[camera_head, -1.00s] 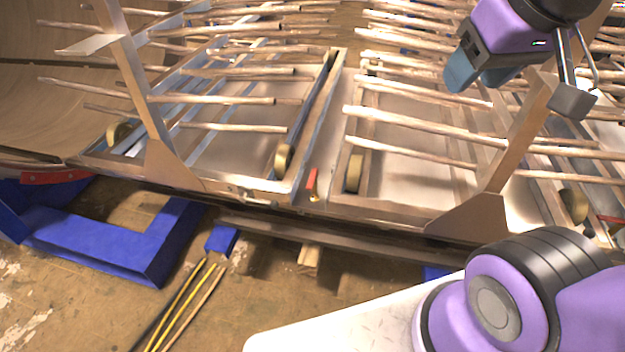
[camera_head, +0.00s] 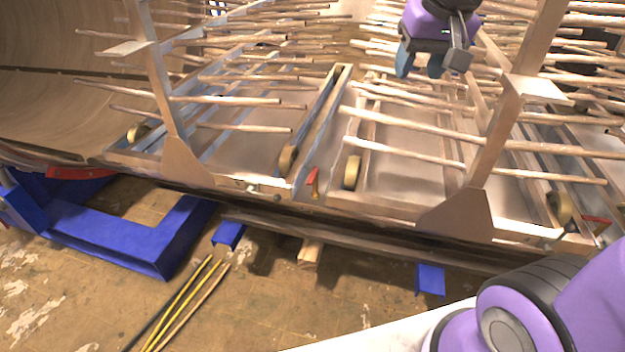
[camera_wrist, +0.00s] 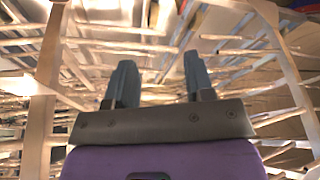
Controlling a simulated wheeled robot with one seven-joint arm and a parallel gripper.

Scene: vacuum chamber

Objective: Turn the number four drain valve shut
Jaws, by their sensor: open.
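A small valve with a red handle (camera_head: 312,178) stands at the front rim of the chamber floor, between two wooden-framed carts. Its red handle points up, tilted slightly. No number is readable on either, so I cannot tell which is number four. My gripper (camera_head: 420,66) is high above the racks, up and to the right of the nearer valve and well apart from it. In the wrist view its two grey-blue fingers (camera_wrist: 160,78) are apart with nothing between them.
Racks of wooden rods (camera_head: 410,144) stick out across the carts below my gripper. Tan upright posts (camera_head: 490,150) stand at the chamber's front edge. A blue support frame (camera_head: 130,245) and yellow rods (camera_head: 185,300) are on the floor at the lower left.

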